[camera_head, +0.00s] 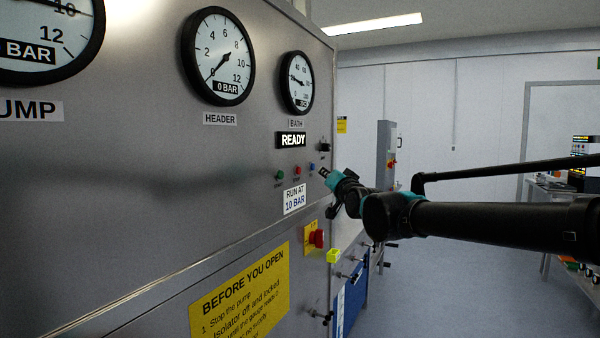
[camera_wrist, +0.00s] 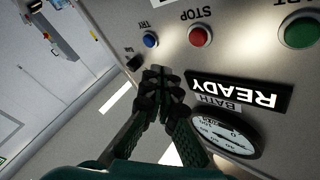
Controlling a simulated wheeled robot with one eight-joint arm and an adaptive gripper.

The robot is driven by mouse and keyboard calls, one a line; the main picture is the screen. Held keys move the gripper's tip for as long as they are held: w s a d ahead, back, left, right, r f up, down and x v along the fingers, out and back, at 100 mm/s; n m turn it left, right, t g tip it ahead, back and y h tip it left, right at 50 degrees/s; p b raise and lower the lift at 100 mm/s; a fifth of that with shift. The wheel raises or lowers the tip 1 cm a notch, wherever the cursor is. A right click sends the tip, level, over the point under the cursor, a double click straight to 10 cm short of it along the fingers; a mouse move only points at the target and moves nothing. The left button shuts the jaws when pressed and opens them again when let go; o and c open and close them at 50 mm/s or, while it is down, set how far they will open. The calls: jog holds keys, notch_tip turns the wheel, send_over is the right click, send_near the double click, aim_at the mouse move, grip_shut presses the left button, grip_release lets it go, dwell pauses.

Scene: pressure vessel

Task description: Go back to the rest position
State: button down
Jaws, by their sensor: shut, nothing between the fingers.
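My gripper (camera_head: 325,174) is at the end of my black and teal arm, in front of the right side of the steel panel, close to the row of buttons. In the wrist view my gripper (camera_wrist: 160,78) has its fingertips together, with nothing between them. The fingers point toward the panel, beside a black knob (camera_wrist: 134,62) and near the blue button (camera_wrist: 150,39). I cannot tell whether the fingertips touch the panel.
The panel has a green button (camera_head: 279,175), a red button (camera_head: 297,171), a lit READY sign (camera_head: 291,140) and the BATH gauge (camera_head: 297,82). A red emergency knob (camera_head: 317,238) sticks out lower down. Open floor (camera_head: 450,285) lies to the right.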

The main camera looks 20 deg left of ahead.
dwell(0.5)
jog(key=d+f+g+h, duration=0.2)
jog(key=d+f+h, duration=0.4)
jog(key=d+f, duration=1.4)
jog(key=s+d+f+g+h, duration=0.2)
jog(key=s+d+f, duration=0.2)
jog(key=d+f, duration=0.4)
jog(key=s+d+f+g+h, duration=0.2)
jog(key=s+d+f, duration=0.2)
jog(key=d+f, duration=0.3)
jog(key=s+d+f+g+h, duration=0.1)
jog(key=s+d+f+g, duration=0.1)
jog(key=s+d+f, duration=0.4)
jog(key=s+d+f+g+h, duration=0.1)
jog(key=s+d+f+g, duration=0.1)
jog(key=s+d+f, duration=0.5)
jog(key=s+f, duration=0.2)
jog(key=s, duration=0.4)
jog(key=shift+f+m+g+h, duration=0.2)
jog(key=shift+m+g+h, duration=0.1)
jog(key=shift+g, duration=0.1)
